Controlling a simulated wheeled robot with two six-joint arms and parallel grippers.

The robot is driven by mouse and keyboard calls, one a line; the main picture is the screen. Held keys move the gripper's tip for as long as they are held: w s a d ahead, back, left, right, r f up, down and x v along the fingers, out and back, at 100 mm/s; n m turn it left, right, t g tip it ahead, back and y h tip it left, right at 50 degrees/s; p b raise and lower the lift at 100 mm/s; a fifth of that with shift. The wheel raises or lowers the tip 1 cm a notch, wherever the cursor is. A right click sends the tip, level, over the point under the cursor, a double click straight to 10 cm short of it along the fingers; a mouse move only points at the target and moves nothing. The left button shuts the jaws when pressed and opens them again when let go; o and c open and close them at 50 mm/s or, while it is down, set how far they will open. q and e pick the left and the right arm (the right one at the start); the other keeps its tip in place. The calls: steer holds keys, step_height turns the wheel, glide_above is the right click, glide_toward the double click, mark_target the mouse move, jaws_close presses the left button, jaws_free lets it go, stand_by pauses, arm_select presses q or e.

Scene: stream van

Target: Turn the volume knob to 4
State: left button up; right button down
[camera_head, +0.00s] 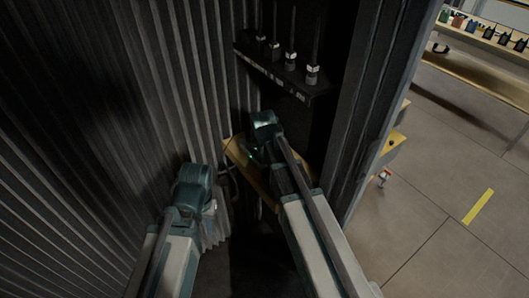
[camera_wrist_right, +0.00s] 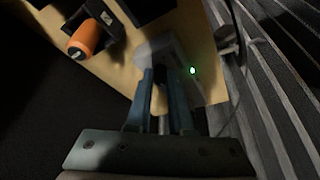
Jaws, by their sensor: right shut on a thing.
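A pale grey box (camera_wrist_right: 196,82) with a lit green light (camera_wrist_right: 193,71) lies on a wooden board in the right wrist view. My right gripper (camera_wrist_right: 160,82) reaches over this box, its two fingers shut on a small dark piece, seemingly the volume knob. The fingers cover most of the knob, so its marks and setting cannot be read. In the head view, my right arm hides that gripper and most of the box. My left gripper (camera_head: 211,207) hangs apart at lower left, by the corrugated wall; its jaws are too dark and small to read.
The wooden board (camera_head: 238,150) also carries a dark tool with an orange handle (camera_wrist_right: 85,38). A cable runs near the corrugated wall (camera_wrist_right: 275,85). Above is a dark shelf (camera_head: 285,78) with several upright items. Open floor (camera_head: 430,210) lies outside at right.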

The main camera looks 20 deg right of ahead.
steer(key=m, duration=0.2)
steer(key=m+g+h, duration=0.1)
steer(key=m, duration=0.2)
steer(key=m+h, duration=0.1)
steer(key=m, duration=0.1)
steer(key=shift+w+a, duration=0.2)
steer(key=shift+w, duration=0.05)
steer(key=m+g, duration=0.1)
steer(key=m, duration=0.1)
steer(key=m+h, duration=0.1)
steer(key=m, duration=0.1)
steer(key=shift+w+m+g, duration=0.1)
steer(key=shift+m+g, duration=0.2)
steer(key=shift+g, duration=0.1)
steer(key=shift+m+g, duration=0.5)
steer(key=shift+m, duration=1)
steer(key=c, duration=0.8)
jaws_free()
